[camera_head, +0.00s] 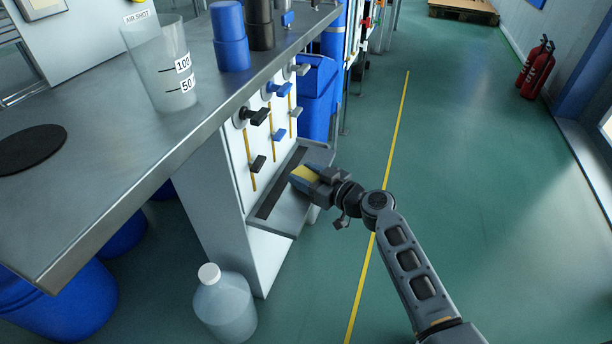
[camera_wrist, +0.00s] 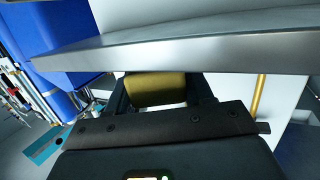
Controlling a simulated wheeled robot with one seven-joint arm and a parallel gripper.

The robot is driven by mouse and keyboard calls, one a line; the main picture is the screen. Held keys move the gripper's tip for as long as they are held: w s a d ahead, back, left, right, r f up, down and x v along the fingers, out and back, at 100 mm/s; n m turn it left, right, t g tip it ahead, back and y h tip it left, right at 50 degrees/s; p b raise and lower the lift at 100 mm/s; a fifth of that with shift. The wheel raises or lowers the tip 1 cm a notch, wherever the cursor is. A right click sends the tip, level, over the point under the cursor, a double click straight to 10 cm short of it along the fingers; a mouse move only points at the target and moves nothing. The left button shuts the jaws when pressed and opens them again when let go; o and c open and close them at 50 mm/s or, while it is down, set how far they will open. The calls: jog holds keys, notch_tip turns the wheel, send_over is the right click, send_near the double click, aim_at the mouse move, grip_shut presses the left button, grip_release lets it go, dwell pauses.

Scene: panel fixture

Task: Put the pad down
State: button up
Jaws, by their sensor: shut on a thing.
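My gripper (camera_head: 316,178) is shut on the pad (camera_head: 304,174), a small yellow block. In the wrist view the pad (camera_wrist: 155,89) lies between the two dark fingers, just below a metal edge. In the head view they are in front of the white panel (camera_head: 262,151), over or beside the outer side of its low grey ledge (camera_head: 286,211). A dark strip runs along the ledge. I cannot tell whether the pad touches the ledge. The pad's underside is hidden.
The panel carries several black, blue and grey handles over yellow rods. The metal bench (camera_head: 118,160) overhangs it, holding a measuring beaker (camera_head: 160,68) and a blue cylinder (camera_head: 230,40). A white-capped bottle (camera_head: 224,305) stands on the floor. Open floor lies to the right.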

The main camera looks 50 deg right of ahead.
jog(key=shift+f, duration=0.2)
jog(key=o, duration=1)
jog(key=shift+r, duration=0.1)
jog(key=shift+r, duration=0.15)
jog(key=s, duration=0.4)
jog(key=s+r, duration=0.1)
jog(key=s, duration=0.3)
jog(key=s+p, duration=0.1)
jog(key=s, duration=0.3)
jog(key=shift+a+r, duration=0.3)
jog(key=shift+r, duration=0.05)
